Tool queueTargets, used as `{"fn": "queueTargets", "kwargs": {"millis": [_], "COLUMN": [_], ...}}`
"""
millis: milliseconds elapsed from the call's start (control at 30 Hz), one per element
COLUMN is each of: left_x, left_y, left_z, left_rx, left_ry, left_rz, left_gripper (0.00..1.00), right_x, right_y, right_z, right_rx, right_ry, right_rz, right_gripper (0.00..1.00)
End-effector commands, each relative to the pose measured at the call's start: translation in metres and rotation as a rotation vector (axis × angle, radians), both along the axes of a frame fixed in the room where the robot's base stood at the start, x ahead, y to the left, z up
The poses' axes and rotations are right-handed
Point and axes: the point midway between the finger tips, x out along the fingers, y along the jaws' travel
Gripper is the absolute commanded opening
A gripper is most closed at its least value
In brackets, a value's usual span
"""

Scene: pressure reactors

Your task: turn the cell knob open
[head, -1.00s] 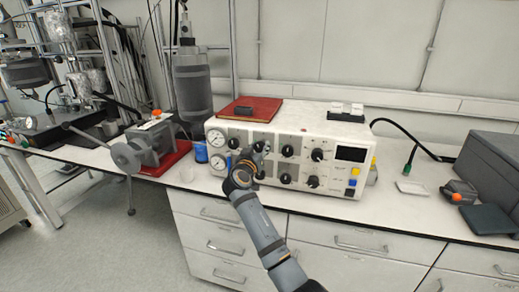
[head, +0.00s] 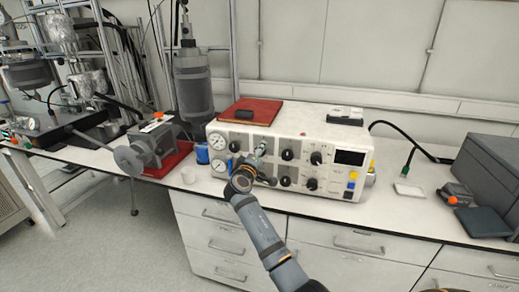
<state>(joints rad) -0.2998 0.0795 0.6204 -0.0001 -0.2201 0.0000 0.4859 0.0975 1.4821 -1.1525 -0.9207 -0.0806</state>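The white control box (head: 318,121) stands on the bench with several black knobs, gauges and a dark display on its front. I cannot tell by any label which knob is the cell knob. My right gripper (head: 259,153) is at the left part of the box's front, at the upper row of knobs. The wrist and gripper hide part of the panel there. The fingers are small and dark against the panel, so I cannot tell if they hold a knob. A black upper-row knob (head: 287,155) shows just right of the gripper. My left gripper is not in view.
A red book (head: 252,112) lies on the box. A small white tray (head: 408,189) and grey case (head: 492,166) stand right.

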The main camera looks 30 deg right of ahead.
Motion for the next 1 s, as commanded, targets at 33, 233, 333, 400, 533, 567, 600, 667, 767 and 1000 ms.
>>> {"fn": "queueTargets", "kwargs": {"millis": [33,233,333,400,533,567,600,667,767,1000], "left_x": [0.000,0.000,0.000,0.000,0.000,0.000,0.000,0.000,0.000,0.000], "left_y": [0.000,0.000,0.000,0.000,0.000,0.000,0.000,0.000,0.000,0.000], "left_z": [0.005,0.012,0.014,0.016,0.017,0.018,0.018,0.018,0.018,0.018], "left_rx": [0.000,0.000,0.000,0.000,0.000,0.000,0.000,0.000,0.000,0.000], "left_ry": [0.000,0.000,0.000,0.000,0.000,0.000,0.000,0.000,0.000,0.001], "left_rz": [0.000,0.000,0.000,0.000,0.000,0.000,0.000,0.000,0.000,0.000], "left_gripper": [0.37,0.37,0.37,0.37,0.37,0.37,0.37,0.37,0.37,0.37], "right_x": [0.000,0.000,0.000,0.000,0.000,0.000,0.000,0.000,0.000,0.000], "right_y": [0.000,0.000,0.000,0.000,0.000,0.000,0.000,0.000,0.000,0.000], "right_z": [0.001,0.001,0.000,0.000,-0.001,-0.001,-0.001,-0.001,-0.001,-0.002], "right_rx": [-0.022,-0.104,-0.133,-0.151,-0.172,-0.175,-0.179,-0.182,-0.186,-0.186], "right_ry": [0.029,0.124,0.159,0.179,0.203,0.207,0.211,0.215,0.219,0.219], "right_rz": [0.000,-0.001,0.001,0.001,0.000,0.000,0.000,0.000,0.000,0.000], "right_gripper": [0.09,0.09,0.09,0.09,0.09,0.09,0.09,0.09,0.09,0.09]}}
